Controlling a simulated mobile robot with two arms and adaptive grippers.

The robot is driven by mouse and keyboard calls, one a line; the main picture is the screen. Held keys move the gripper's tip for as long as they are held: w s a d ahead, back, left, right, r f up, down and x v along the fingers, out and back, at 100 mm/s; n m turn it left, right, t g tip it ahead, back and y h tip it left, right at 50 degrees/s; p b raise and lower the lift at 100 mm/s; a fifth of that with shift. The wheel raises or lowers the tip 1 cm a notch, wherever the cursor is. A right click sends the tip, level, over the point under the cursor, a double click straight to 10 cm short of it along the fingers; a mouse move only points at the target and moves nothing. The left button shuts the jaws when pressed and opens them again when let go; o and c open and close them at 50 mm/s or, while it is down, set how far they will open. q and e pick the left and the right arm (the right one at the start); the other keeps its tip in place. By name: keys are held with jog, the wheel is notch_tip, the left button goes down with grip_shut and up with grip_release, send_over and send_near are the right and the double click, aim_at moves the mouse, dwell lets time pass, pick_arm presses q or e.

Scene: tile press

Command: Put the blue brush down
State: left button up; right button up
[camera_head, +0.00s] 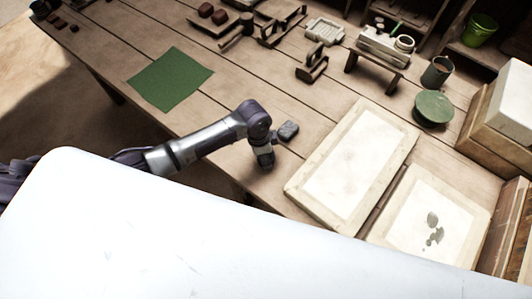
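My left gripper (265,160) points down near the front edge of the wooden workbench (225,120). Its fingers are small and dark, and I cannot tell whether they are open or shut. I cannot make out a blue brush in or beside it. My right gripper is not in view. A large white surface hides the lower part of the view.
A green mat (170,79) lies left on the bench. Two pale framed boards, one plain (350,165) and one with grey marks (420,215), lie to the right. A green round-topped object (433,107) and a mug (437,72) stand beyond. Bare planks separate mat and boards.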

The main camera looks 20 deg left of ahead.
pick_arm(q)
jog(key=shift+f, duration=0.1)
jog(key=o, duration=1.1)
jog(key=r, duration=0.4)
jog(key=a+r, duration=0.1)
jog(key=r, duration=0.7)
jog(key=shift+s+a+r, duration=0.1)
jog(key=shift+s+a, duration=0.2)
jog(key=shift+s, duration=0.05)
